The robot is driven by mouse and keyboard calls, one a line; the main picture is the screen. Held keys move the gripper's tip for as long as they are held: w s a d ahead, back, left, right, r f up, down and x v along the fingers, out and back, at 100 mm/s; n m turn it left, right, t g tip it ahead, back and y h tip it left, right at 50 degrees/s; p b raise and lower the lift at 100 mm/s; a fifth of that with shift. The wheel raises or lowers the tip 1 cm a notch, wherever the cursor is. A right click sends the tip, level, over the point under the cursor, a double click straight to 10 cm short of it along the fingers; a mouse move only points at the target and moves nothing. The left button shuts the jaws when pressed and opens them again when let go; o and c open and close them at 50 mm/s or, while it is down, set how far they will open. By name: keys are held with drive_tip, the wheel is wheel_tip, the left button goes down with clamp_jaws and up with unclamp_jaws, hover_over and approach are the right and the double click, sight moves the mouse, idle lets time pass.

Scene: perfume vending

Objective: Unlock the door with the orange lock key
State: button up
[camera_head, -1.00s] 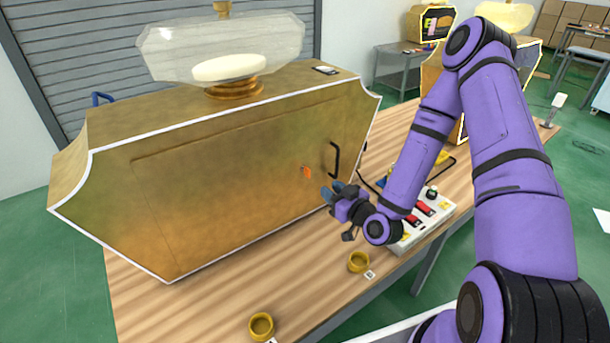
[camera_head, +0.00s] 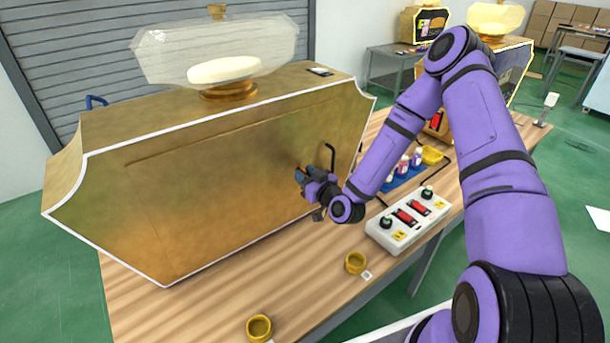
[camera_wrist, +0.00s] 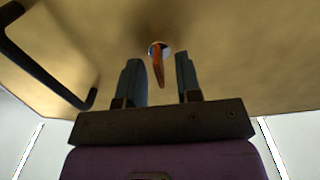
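The orange lock key (camera_wrist: 158,66) sits in a round lock on the gold door (camera_wrist: 215,40) in the wrist view. My gripper (camera_wrist: 162,80) is open, with one finger on each side of the key and a visible gap to both. In the head view my gripper (camera_head: 300,177) is at the front of the gold machine's door (camera_head: 215,190), where it mostly hides the key. The black door handle (camera_head: 331,160) is just right of my gripper; it also shows at the left in the wrist view (camera_wrist: 40,60).
A white control box (camera_head: 408,219) with red switches and black knobs stands on the wooden table (camera_head: 205,305) right of my gripper. Small bottles in a blue tray (camera_head: 405,175) stand behind it. Two yellow rings (camera_head: 356,263) (camera_head: 259,328) lie near the front edge.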

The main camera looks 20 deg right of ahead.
drive_tip(key=shift+w, duration=0.2)
clamp_jaws()
